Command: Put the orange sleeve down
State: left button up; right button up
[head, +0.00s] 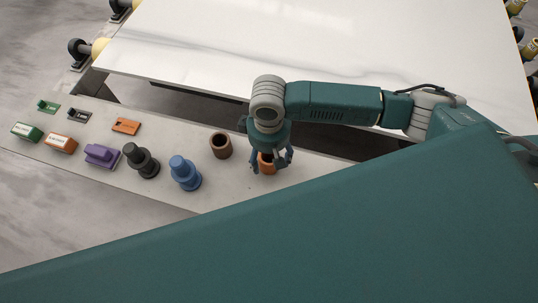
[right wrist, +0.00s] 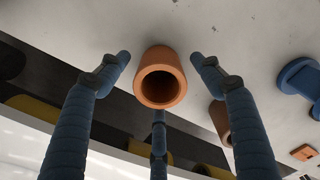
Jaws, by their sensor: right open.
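The orange sleeve (head: 267,166) stands upright on the pale stone ledge (head: 325,170), partly hidden by my right gripper (head: 271,160). In the right wrist view the sleeve (right wrist: 161,77) shows its open bore toward the camera. The blue fingers of my right gripper (right wrist: 159,62) are spread around it, with visible gaps between the fingertips and the sleeve. The right gripper is open. My left gripper is not in view.
A brown sleeve (head: 220,145) stands left of the orange one. Further left are a blue stepped piece (head: 185,173), a black one (head: 141,160), a purple block (head: 102,156) and small labelled blocks. A large white slab (head: 300,45) lies behind, across a dark gap.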

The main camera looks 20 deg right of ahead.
notch_tip(320, 180, up, 12)
jog(key=shift+b, duration=0.35)
dwell(0.5)
